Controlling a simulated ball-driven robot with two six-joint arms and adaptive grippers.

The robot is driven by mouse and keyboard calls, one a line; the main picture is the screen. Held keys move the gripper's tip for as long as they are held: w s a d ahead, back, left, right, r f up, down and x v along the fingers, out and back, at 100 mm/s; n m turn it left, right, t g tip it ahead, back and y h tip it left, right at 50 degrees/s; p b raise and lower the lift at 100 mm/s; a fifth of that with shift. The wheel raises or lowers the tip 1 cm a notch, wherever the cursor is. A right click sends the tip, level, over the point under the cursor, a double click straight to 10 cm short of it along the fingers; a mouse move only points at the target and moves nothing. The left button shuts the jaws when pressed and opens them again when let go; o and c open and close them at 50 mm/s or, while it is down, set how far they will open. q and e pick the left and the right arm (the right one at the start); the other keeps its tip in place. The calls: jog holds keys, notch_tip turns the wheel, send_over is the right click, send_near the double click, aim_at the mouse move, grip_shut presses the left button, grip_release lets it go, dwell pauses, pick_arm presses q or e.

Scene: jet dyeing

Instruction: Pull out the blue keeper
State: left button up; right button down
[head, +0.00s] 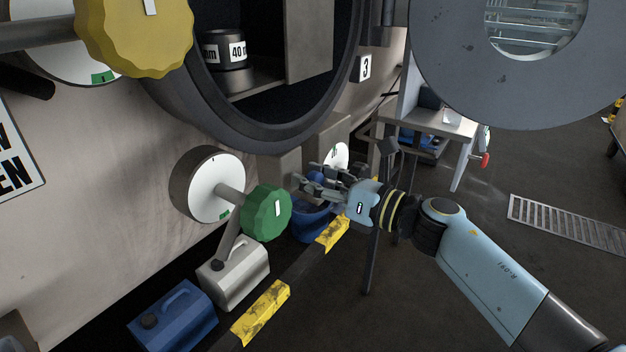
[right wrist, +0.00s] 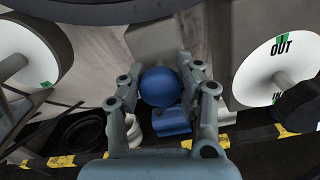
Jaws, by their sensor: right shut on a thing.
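The blue keeper shows as a round blue knob (right wrist: 160,87) between the fingers of my right gripper in the right wrist view. My right gripper (head: 316,182) is shut on this knob, with one finger on each side of it. In the head view the blue knob (head: 317,177) is partly covered by the fingers. A white dial (right wrist: 279,68) marked OUT, with a green mark, stands to the right in the wrist view. It shows in part behind the gripper in the head view (head: 338,156). My left gripper is not in view.
A green handwheel (head: 266,212) on a white dial and a yellow handwheel (head: 135,35) are at the left. A white can (head: 233,274) and a blue can (head: 173,317) stand below. The open round door (head: 440,60) hangs at the upper right. Open floor lies at the lower right.

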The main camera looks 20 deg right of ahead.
jog(key=v, duration=0.2)
jog(key=shift+s+d+f, duration=0.1)
jog(key=shift+s+d, duration=0.1)
jog(key=c, duration=0.8)
grip_release()
jog(key=shift+s+d, duration=0.1)
jog(key=shift+c, duration=0.2)
jog(key=v, duration=1.2)
